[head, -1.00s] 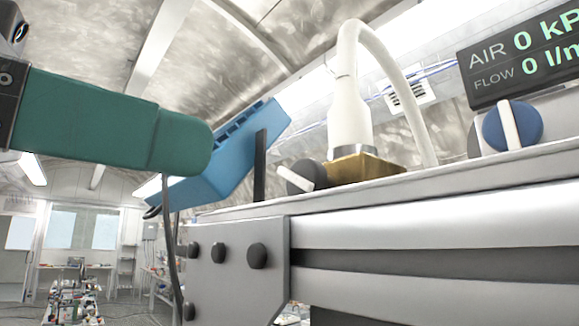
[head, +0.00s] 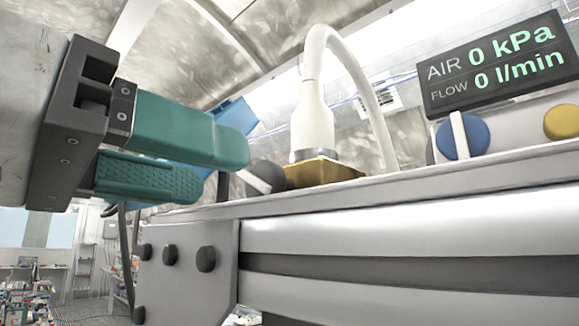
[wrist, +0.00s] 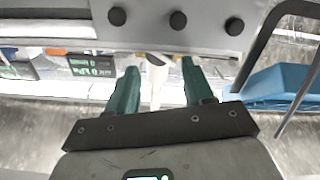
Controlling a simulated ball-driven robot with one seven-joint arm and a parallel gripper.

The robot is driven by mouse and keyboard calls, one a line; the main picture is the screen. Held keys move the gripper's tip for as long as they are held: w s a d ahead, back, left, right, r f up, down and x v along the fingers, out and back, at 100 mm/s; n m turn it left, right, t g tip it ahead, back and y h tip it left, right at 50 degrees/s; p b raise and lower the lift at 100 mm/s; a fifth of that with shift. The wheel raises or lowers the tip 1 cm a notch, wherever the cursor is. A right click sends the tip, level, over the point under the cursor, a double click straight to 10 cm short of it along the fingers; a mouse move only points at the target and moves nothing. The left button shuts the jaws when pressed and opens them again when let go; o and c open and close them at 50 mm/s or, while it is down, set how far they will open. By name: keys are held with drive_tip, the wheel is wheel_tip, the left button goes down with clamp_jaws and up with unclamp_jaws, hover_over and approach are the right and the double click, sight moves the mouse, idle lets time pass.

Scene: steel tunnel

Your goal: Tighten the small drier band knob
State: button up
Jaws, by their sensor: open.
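A dark round knob with a white bar (head: 264,177) sits beside a brass block (head: 322,173) on the grey ledge; it looks like the drier knob, though no label shows. A white drier-like column (head: 312,122) with a curved hose stands on the block. My gripper (head: 222,170), with green fingers, is open and empty just left of the knob, its upper fingertip close to it in the picture. I cannot tell whether they touch. In the wrist view, my gripper (wrist: 160,69) has its fingers apart, with a white part (wrist: 157,64) between and beyond them.
A blue box-like part (head: 236,115) is partly behind my fingers; it also shows in the wrist view (wrist: 272,90). A display (head: 492,66) reads 0 kPa and 0 l/min. Blue (head: 463,137) and yellow (head: 563,122) knobs are at right. A metal rail (head: 400,225) runs below.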

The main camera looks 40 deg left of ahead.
sight(257, 181)
drive_tip(key=shift+w+d+p, duration=0.15)
drive_tip(key=shift+w+p, duration=0.4)
drive_tip(key=shift+w, duration=1.7)
drive_tip(key=c, duration=0.8)
drive_tip(key=m+b, duration=0.1)
drive_tip(key=m, duration=0.3)
drive_tip(key=shift+m, duration=0.4)
drive_tip(key=o, duration=0.8)
drive_tip(key=s+b, duration=0.3)
drive_tip(key=s, duration=0.8)
drive_tip(key=shift+a+b, duration=0.35)
drive_tip(key=shift+a, duration=0.05)
